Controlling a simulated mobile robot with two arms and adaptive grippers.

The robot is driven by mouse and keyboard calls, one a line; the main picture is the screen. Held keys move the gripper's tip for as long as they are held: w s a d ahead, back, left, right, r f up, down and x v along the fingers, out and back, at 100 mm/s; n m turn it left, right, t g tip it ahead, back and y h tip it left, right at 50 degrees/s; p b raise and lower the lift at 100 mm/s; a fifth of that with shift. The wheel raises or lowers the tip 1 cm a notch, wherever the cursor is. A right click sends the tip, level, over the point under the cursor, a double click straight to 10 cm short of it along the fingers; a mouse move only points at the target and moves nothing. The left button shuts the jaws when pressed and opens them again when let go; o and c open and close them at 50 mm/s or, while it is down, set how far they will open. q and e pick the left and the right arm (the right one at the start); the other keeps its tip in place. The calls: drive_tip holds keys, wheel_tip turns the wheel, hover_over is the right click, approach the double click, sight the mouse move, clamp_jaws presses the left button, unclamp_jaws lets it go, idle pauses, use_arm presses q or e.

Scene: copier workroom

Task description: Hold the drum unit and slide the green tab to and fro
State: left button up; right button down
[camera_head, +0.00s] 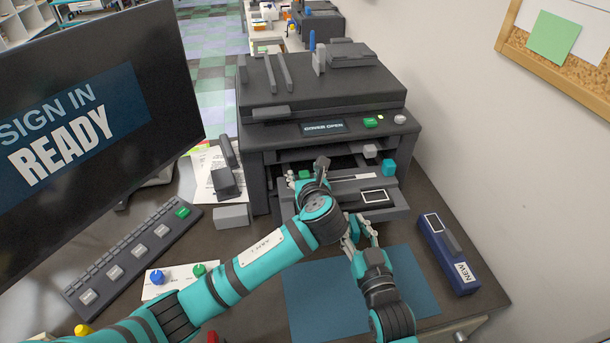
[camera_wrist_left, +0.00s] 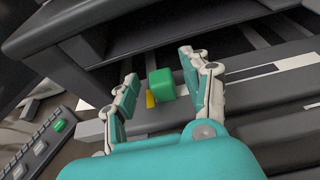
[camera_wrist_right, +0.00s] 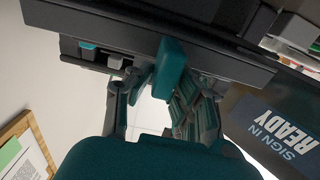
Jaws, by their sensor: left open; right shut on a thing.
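The drum unit (camera_head: 345,188) is a dark grey tray-like part projecting from the open front of the copier. The green tab (camera_head: 305,172) is a small block on its left part; it also shows in the left wrist view (camera_wrist_left: 161,84), with a yellow mark beside it. My left gripper (camera_wrist_left: 160,68) is open, its fingers on either side of the tab with visible gaps. My right gripper (camera_head: 358,232) is at the unit's front edge. In the right wrist view its fingers (camera_wrist_right: 165,85) are shut on a dark teal grip (camera_wrist_right: 172,65) at the front. My left arm hides part of the unit.
The copier (camera_head: 320,100) shows "COVER OPEN". A teal block (camera_head: 389,168) sits at the unit's right. A blue mat (camera_head: 320,300) lies in front, and a box marked "NEW" (camera_head: 447,250) at right. A monitor (camera_head: 90,110) and keyboard (camera_head: 135,255) stand at left.

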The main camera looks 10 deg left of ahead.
sight(353, 181)
use_arm(q)
clamp_jaws()
drive_tip(key=shift+d, duration=0.15)
drive_tip(key=w+d, duration=0.1)
drive_tip(key=d, duration=0.2)
drive_tip(key=w+d, duration=0.2)
drive_tip(key=d, duration=0.2)
drive_tip(key=w+d, duration=0.1)
drive_tip(key=d, duration=0.3)
drive_tip(key=shift+w, duration=0.15)
unclamp_jaws()
